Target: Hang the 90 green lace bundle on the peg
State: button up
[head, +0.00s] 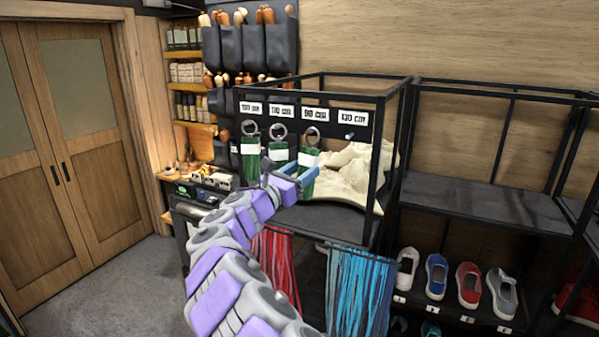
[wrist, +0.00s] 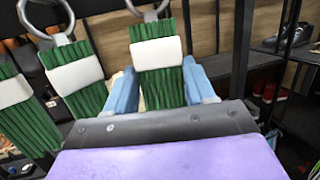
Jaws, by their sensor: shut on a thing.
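A green lace bundle (head: 308,160) with a white band and a metal ring is between the blue fingers of my gripper (head: 296,176). In the wrist view the same bundle (wrist: 160,84) stands upright between the fingers (wrist: 163,88), which are shut on it. Its ring (head: 311,136) is at the dark label board, under the third label, which seems to read 90 cm (head: 315,114). I cannot tell whether the peg passes through the ring. Two similar green bundles hang to its left, the nearer one (head: 278,155) and the far-left one (head: 250,155).
The peg under the rightmost label (head: 349,135) is bare. Beige cloth (head: 350,172) lies on the shelf behind. The black rack frame (head: 379,160) stands to the right. Red laces (head: 275,262) and blue laces (head: 360,290) hang below. Shoes (head: 437,275) stand at the lower right.

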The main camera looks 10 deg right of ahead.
jog(key=shift+s+a, duration=0.1)
jog(key=shift+a, duration=0.1)
jog(key=o, duration=1.2)
jog(key=shift+a, duration=0.1)
